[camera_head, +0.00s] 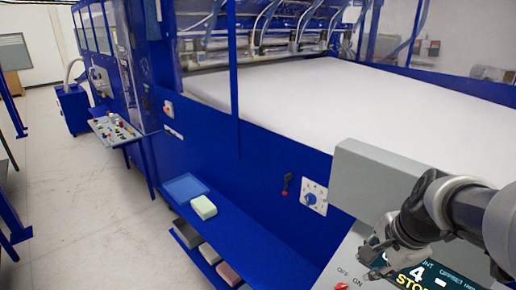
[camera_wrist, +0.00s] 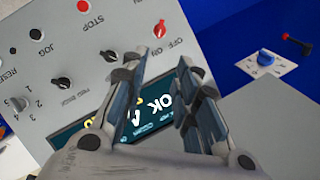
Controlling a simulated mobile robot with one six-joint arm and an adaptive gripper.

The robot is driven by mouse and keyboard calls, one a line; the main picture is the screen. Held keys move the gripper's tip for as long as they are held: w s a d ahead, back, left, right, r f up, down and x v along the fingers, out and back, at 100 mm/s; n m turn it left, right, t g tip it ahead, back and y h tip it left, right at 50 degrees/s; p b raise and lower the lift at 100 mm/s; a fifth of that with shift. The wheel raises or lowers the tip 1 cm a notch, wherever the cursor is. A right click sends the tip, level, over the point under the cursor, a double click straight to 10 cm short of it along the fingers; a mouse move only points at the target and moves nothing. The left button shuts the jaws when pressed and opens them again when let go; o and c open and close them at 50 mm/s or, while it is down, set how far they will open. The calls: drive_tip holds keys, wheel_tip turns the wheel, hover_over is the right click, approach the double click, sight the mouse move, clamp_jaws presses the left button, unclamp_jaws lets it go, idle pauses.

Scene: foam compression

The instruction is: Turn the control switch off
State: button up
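The control panel (camera_wrist: 60,45) is grey, with labels that read upside down in the wrist view. A red rotary switch (camera_wrist: 160,29) sits on it beside the OFF and ON labels; which label it points to I cannot tell. It also shows at the bottom edge of the head view (camera_head: 341,286). My gripper (camera_wrist: 164,64) is open and empty, its fingers apart over the panel's screen (camera_wrist: 80,143), short of the red switch and not touching it. In the head view my gripper (camera_head: 376,262) hangs in front of the screen, which reads STOP in yellow.
Black knobs (camera_wrist: 132,57) and a red STOP button (camera_wrist: 84,7) share the panel. A blue rotary knob (camera_head: 310,199) and a red-black lever (camera_head: 287,183) are on the blue machine. Foam blocks (camera_head: 203,207) lie on a low blue shelf. The floor at left is clear.

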sight(347, 285)
drive_tip(key=b+x, duration=1.3)
drive_tip(key=x, duration=0.4)
drive_tip(key=shift+s+f, duration=0.1)
drive_tip(key=shift+f, duration=0.05)
clamp_jaws()
